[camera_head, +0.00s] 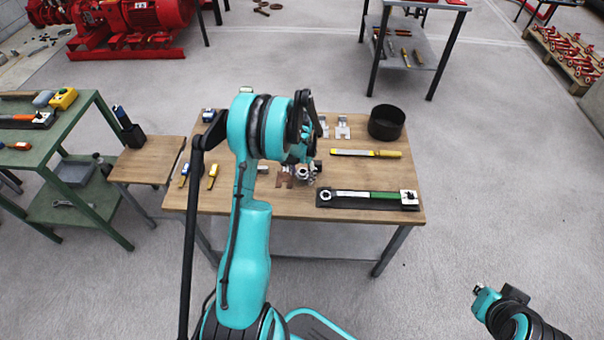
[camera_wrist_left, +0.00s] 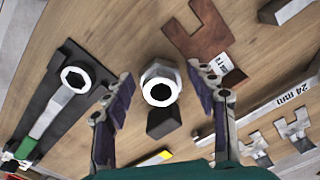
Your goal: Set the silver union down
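The silver union (camera_wrist_left: 160,82) is a short metal ring with a hexagonal collar, seen end-on in the left wrist view. It is between the two fingers of my left gripper (camera_wrist_left: 160,92), with a visible gap on each side. The fingers are open, and the union looks upright over the wooden table. Its contact with the tabletop is not clear. In the head view my left gripper (camera_head: 302,168) is low over the middle of the wooden table (camera_head: 260,206), partly hidden by my arm. My right gripper (camera_head: 498,298) is away from the table at lower right, its fingers not clear.
A dark block (camera_wrist_left: 163,121) and a brown notched plate (camera_wrist_left: 204,40) are close to the union. A green-handled wrench (camera_head: 370,195) lies on a black holder. A yellow-ended tool (camera_head: 365,153) and a black round bin (camera_head: 386,122) are to the right.

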